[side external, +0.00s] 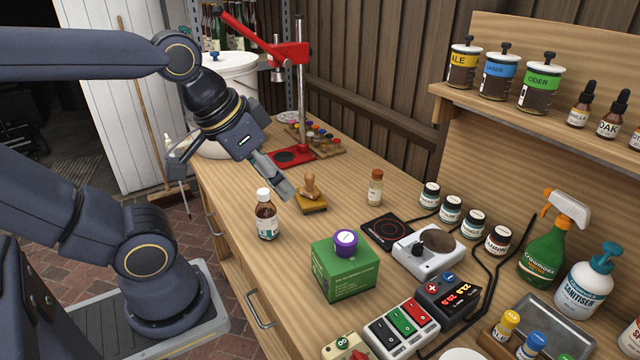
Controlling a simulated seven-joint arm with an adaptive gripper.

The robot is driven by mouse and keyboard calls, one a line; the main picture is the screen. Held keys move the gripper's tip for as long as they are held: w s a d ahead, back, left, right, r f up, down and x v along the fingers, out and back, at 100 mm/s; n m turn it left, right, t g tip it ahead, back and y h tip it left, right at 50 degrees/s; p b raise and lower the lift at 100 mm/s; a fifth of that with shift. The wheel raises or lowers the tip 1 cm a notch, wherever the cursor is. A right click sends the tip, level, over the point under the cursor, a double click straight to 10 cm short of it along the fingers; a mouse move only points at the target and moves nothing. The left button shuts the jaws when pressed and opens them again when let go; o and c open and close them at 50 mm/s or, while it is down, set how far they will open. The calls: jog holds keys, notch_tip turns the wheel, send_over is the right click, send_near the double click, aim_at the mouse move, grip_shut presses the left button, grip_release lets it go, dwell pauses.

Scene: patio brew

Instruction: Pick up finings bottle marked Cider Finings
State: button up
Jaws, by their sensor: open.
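An amber bottle with a white cap and a pale label (266,222) stands upright near the bench's left edge. Its label is too small to read, so I cannot tell whether it says Cider Finings. My gripper (236,192) is open and empty, above the left part of the bench. Its right finger is up and behind the amber bottle in the picture, apart from it.
A wooden stamp on its pad (310,195) lies right of the amber bottle. A green box (343,272) with a purple-topped roll stands in front. A red capping press (298,95) stands behind. Several small jars (451,210) line the back right. Bare wood surrounds the amber bottle.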

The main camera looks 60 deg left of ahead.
jog(key=shift+o, duration=0.8)
